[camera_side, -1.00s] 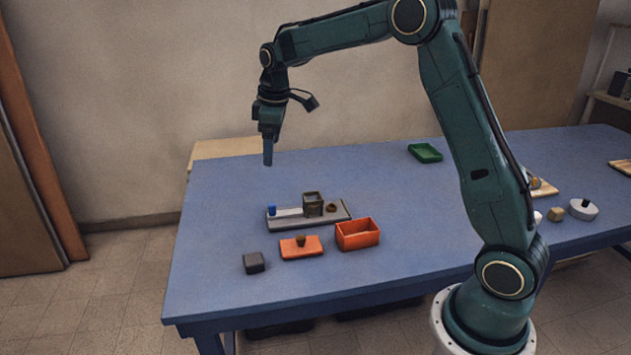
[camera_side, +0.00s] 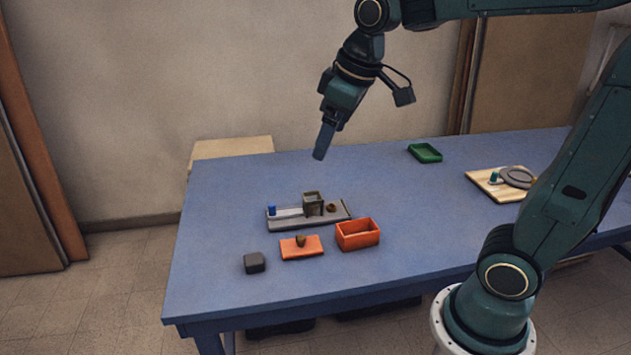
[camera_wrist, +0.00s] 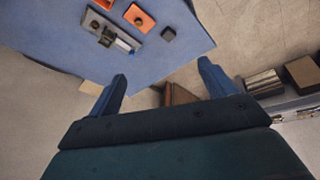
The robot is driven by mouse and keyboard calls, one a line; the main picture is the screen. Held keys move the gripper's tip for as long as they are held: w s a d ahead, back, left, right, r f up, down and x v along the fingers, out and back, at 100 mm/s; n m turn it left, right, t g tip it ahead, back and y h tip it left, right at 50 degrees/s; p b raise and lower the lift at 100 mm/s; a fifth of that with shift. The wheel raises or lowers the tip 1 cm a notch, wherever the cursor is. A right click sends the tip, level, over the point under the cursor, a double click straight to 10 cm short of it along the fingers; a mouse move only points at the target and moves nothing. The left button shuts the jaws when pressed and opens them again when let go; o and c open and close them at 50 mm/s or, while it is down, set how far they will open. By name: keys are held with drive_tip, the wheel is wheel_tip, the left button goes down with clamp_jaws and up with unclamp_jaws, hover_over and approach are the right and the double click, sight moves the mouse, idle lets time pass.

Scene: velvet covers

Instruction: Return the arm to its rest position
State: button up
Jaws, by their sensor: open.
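My gripper (camera_side: 324,143) hangs in the air above the back half of the blue table (camera_side: 420,225), tilted, in the side view. In the wrist view my gripper (camera_wrist: 162,88) shows two blue fingers spread wide apart with nothing between them. The table lies beyond the fingers there, with its objects at the upper left. My gripper touches nothing that I can see.
On the table are a grey tray (camera_side: 335,218) with a dark box (camera_side: 313,203) and a blue piece (camera_side: 272,210), an orange plate (camera_side: 291,252), an orange box (camera_side: 358,234), a dark block (camera_side: 254,263), a green tray (camera_side: 425,153) and a wooden board (camera_side: 482,180).

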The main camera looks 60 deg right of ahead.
drive_tip(key=s+a+f+m, duration=0.1)
drive_tip(key=s+f, duration=0.1)
drive_tip(key=s, duration=0.5)
drive_tip(key=s+a+f+m+t, duration=0.1)
drive_tip(key=s, duration=0.6)
drive_tip(key=shift+a+f+m+t, duration=0.25)
drive_tip(key=shift+f+m+t, duration=0.05)
drive_tip(key=shift+f, duration=0.1)
